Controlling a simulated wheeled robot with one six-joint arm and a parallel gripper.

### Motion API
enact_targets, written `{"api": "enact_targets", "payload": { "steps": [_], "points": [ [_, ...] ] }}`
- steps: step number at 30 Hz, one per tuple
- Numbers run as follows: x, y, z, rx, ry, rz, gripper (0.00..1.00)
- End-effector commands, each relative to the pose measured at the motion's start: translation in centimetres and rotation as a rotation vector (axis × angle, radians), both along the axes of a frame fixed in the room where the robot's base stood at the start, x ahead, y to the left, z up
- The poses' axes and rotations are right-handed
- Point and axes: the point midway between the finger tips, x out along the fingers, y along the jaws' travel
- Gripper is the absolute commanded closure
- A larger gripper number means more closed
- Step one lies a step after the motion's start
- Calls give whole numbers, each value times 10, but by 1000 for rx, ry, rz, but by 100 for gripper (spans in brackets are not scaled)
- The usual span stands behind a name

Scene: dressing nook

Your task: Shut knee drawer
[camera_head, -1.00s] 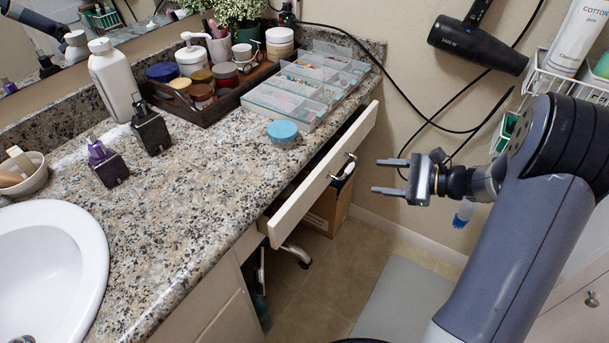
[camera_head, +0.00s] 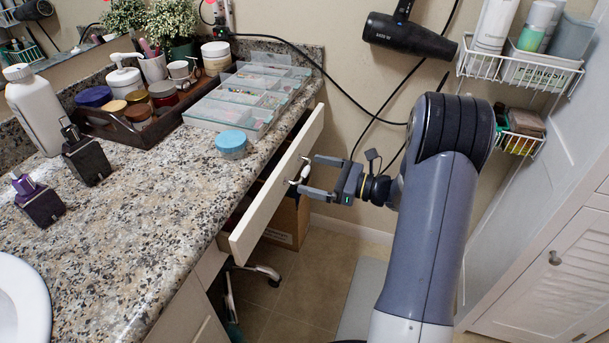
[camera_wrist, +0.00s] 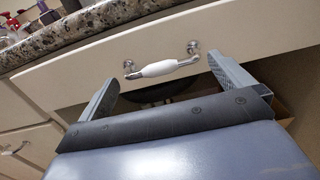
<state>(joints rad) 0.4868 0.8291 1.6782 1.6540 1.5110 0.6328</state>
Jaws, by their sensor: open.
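The knee drawer (camera_head: 281,188) has a cream front and stands partly pulled out from under the granite counter in the head view. Its front also fills the upper part of the wrist view (camera_wrist: 75,80). Its handle (camera_wrist: 165,68) is a white bar on two chrome posts; the handle also shows in the head view (camera_head: 301,172). My gripper (camera_head: 309,175) is open, its two fingers pointing at the drawer front with the handle between their lines. In the wrist view the fingers lie either side of and below the handle. I cannot tell whether they touch the front.
The speckled granite counter (camera_head: 150,220) holds a blue-lidded jar (camera_head: 231,144), a clear organizer (camera_head: 230,112) and a dark tray of jars. A cardboard box (camera_head: 284,222) stands under the drawer. A hair dryer (camera_head: 410,37) with hanging cords and wire baskets (camera_head: 520,68) are on the wall.

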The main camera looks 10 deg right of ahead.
Motion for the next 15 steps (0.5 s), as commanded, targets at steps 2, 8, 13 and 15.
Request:
{"api": "enact_targets", "payload": {
  "steps": [2, 8, 13, 15],
  "points": [
    [7, 11, -2, -2, -1, 4, 0],
    [17, 25, -1, -2, -1, 1, 0],
    [18, 27, 0, -1, 0, -1, 0],
    [18, 27, 0, -1, 0, -1, 0]
  ]
}}
